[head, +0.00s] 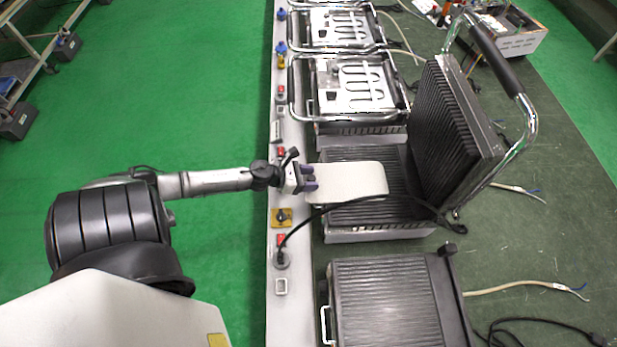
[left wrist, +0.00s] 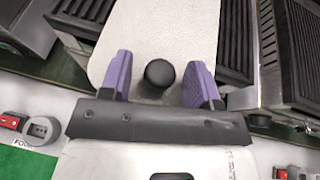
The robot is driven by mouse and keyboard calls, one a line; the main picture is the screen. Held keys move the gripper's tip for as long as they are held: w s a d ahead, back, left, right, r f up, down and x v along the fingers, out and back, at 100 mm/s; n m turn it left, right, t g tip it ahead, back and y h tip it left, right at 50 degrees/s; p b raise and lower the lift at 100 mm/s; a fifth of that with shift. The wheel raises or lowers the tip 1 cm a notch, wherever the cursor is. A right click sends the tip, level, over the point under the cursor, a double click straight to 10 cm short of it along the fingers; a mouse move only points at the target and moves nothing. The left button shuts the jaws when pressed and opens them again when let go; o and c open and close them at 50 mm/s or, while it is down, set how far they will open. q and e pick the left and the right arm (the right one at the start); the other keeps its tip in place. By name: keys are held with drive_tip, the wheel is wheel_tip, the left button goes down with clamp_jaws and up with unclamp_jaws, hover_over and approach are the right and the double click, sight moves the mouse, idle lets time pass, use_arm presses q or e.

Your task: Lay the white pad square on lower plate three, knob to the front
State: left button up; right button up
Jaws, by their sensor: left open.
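The white pad (head: 348,181) is over the ribbed lower plate (head: 365,216) of the middle open press, its long side running away from the press's front. Its edges look roughly in line with the plate; its front end reaches past the plate's front edge. I cannot tell whether it rests on the plate or hangs just above. The black knob (left wrist: 159,74) is at the pad's front end. My left gripper (head: 309,178) is open at that end. In the left wrist view, its purple fingers (left wrist: 158,64) stand apart on either side of the knob, with visible gaps. My right gripper is out of view.
The raised ribbed upper plate (head: 462,130) stands behind the pad. A black cable (head: 345,200) curves along the pad's near edge. Another ribbed plate (head: 395,305) lies nearer; presses with exposed heating elements (head: 355,88) stand farther off. A grey rail (head: 290,315) with switches runs along the front.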

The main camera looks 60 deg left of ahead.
use_arm(q)
drive_tip(key=shift+r, duration=0.15)
drive_tip(key=v, duration=1.2)
drive_tip(key=s+d+r+m+g+y, duration=0.1)
drive_tip(key=s+d+m+g, duration=0.1)
drive_tip(key=d+m, duration=0.6)
drive_tip(key=s+d+r+m+g+y, duration=0.1)
drive_tip(key=d+m+g, duration=0.3)
drive_tip(key=d+m, duration=0.5)
drive_tip(key=s+d+m+g+y, duration=0.1)
drive_tip(key=d+m, duration=0.7)
drive_tip(key=m, duration=1)
drive_tip(key=shift+s+d+r+g+y, duration=0.4)
drive_tip(key=shift+s+g, duration=0.45)
drive_tip(key=shift+g, duration=0.35)
